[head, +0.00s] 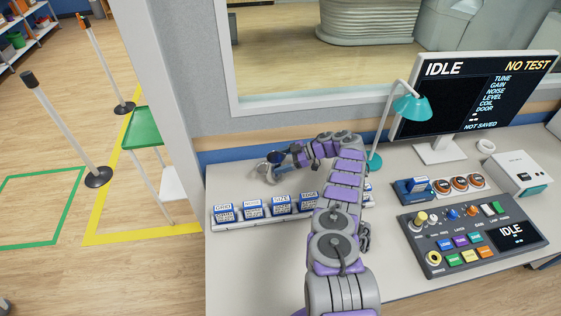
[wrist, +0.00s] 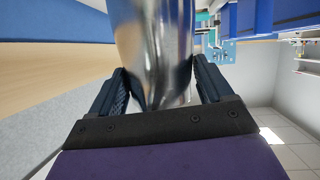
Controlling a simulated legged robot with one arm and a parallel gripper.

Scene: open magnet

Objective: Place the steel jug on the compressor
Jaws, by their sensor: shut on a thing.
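The steel jug (wrist: 155,45) is a shiny, rounded metal body that fills the middle of the wrist view, between the two dark fingers. My gripper (wrist: 155,90) is shut on it, with a finger on each side. In the head view my gripper (head: 276,160) is over the back left of the desk, with a small greyish shape at its tip. Whether the jug touches the desk top is hard to tell. I cannot pick out a compressor in either view.
The desk (head: 235,180) holds a row of labelled blocks (head: 281,205), a teal lamp (head: 411,108), a monitor (head: 470,95) and a control panel (head: 470,230). A window wall stands behind. Left are a green-topped stand (head: 141,128), barrier posts (head: 65,130) and open floor.

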